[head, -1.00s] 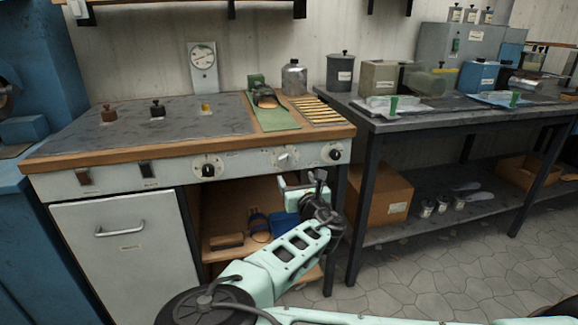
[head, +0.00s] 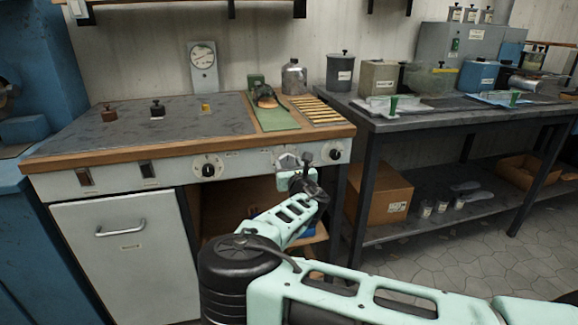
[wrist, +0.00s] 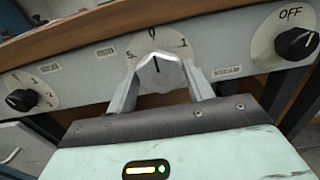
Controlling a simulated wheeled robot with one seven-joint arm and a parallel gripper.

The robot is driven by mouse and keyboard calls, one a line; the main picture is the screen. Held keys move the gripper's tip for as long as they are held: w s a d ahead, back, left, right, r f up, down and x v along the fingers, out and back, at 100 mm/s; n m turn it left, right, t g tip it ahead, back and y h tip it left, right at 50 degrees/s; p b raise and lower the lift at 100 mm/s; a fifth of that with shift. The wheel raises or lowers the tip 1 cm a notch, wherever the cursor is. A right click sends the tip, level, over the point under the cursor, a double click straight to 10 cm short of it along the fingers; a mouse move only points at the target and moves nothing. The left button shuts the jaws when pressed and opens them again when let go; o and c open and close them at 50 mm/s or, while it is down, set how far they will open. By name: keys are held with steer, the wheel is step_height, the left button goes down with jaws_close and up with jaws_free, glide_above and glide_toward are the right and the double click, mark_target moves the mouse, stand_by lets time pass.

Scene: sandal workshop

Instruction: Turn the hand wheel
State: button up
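The hand wheel looks to be the pale grey knob (wrist: 160,72) on the middle dial of the bench's front panel. Its dark pointer line points up near the 0 in the wrist view. In the head view the dial (head: 287,154) is partly covered by my gripper (head: 297,174). In the wrist view the fingers of my gripper (wrist: 162,88) are apart, one on either side of the knob, with the tips close to its sides. I cannot tell whether they touch it.
A black knob marked OFF (wrist: 296,43) is on the right, and another black knob (wrist: 22,100) on the left. The bench's wooden edge (head: 180,151) overhangs the panel. A cardboard box (head: 384,194) sits low under the dark table (head: 470,122).

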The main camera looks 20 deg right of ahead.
steer(key=c, duration=0.4)
